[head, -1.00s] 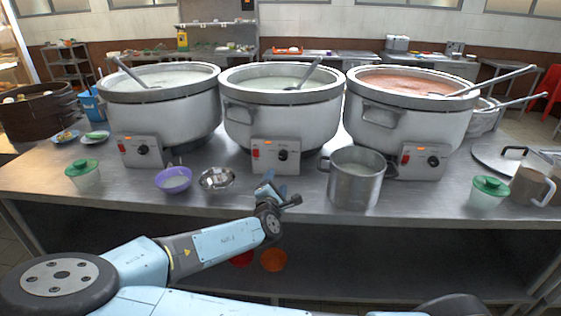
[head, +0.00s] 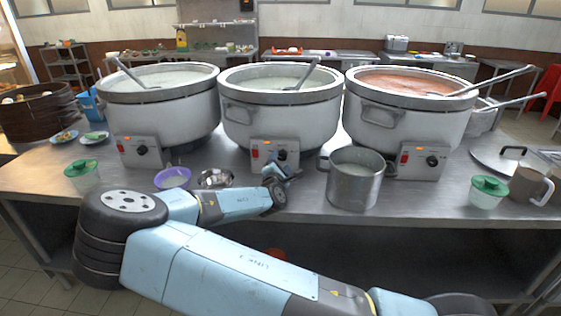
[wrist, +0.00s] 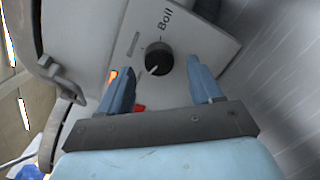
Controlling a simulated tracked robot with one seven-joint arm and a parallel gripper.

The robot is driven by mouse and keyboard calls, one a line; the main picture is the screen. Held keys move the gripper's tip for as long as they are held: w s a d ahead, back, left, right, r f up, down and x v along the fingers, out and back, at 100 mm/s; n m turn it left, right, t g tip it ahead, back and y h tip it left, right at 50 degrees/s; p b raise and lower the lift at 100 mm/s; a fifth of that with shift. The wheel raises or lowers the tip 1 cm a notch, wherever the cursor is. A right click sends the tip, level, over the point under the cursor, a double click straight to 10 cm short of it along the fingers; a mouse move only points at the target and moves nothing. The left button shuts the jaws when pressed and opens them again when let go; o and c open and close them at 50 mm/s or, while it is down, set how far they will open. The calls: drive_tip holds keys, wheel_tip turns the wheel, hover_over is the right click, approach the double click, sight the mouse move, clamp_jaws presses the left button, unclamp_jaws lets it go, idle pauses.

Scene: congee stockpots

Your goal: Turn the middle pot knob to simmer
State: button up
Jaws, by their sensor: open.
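The middle pot (head: 281,118) is a large pale stockpot of whitish congee with a ladle in it. Its control box (head: 262,153) faces me, and the black knob (wrist: 158,60) shows in the wrist view. The knob's light pointer is toward the lower left of that view, away from the word "Boil" printed above right. My gripper (head: 281,170) is just in front of this box. In the wrist view its two blue fingers (wrist: 159,66) are open, one on each side of the knob in the picture. I cannot tell whether they touch it.
Similar pots stand left (head: 160,115) and right (head: 405,120). A steel saucepan (head: 353,185) is close to the right of my gripper. A metal bowl (head: 216,178) and purple bowl (head: 173,178) are to the left. A lidded green cup (head: 488,192) is farther right.

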drive_tip(key=shift+w+d, duration=0.1)
drive_tip(key=shift+w, duration=0.9)
drive_tip(key=shift+c, duration=0.3)
drive_tip(key=c, duration=1)
drive_tip(key=shift+m, duration=0.4)
drive_tip(key=m, duration=0.2)
drive_tip(key=shift+d+m, duration=0.1)
drive_tip(key=shift+m, duration=0.3)
drive_tip(key=m, duration=0.3)
drive_tip(key=shift+g, duration=0.3)
drive_tip(key=m, duration=0.6)
drive_tip(key=shift+s+d+m+y, duration=0.1)
drive_tip(key=shift+d+m+y, duration=0.05)
drive_tip(key=shift+m+y, duration=0.15)
